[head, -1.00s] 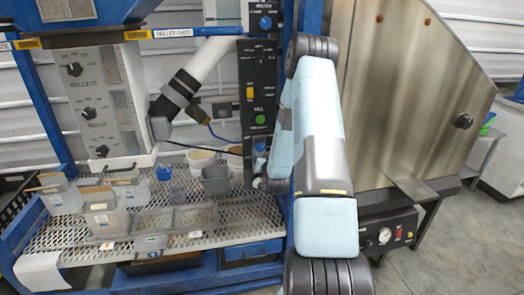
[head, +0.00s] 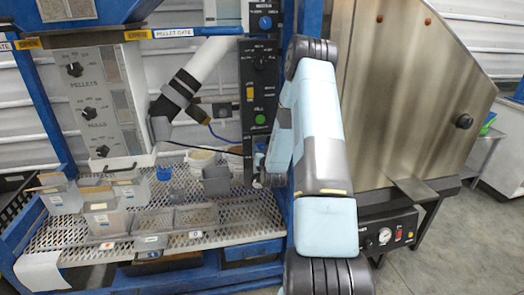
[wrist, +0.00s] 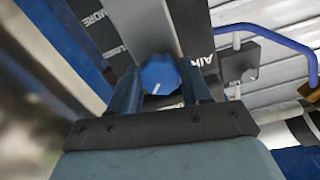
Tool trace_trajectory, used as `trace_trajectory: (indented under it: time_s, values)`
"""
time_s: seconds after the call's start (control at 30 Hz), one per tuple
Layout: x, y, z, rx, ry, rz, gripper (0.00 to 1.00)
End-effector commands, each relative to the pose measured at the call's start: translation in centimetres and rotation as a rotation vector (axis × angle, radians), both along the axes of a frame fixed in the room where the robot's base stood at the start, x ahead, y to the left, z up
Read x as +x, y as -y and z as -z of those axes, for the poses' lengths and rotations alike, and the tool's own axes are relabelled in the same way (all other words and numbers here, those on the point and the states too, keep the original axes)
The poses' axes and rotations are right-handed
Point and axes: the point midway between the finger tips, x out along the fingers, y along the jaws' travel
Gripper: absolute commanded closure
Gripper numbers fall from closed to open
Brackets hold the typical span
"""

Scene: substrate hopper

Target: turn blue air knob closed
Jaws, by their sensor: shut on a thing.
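The blue air knob (wrist: 160,75) shows in the wrist view as a faceted blue cap with a short white pointer line. The pointer is tilted, toward the lower left of the picture. My gripper (wrist: 160,88) has one finger on each side of the knob and is shut on it. Lettering beginning "AIR" shows on the dark panel strip to the right of the knob. In the head view, my arm hides part of the area around my gripper.
A dark control panel (head: 260,85) carries another blue knob (head: 265,22), a yellow switch and a green button (head: 260,118). A mesh shelf (head: 75,235) on the left holds several bins and cups. A large metal hopper (head: 405,90) stands close on the right.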

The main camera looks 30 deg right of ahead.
Motion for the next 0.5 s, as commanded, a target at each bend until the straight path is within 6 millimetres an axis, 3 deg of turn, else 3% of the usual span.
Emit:
trace_trajectory:
  time_s: [0.27, 0.5]
  values:
    - [-0.02, 0.05, 0.0, 0.0, 0.0, 0.001, 0.82]
    - [-0.02, 0.08, 0.02, 0.02, 0.005, 0.002, 0.82]
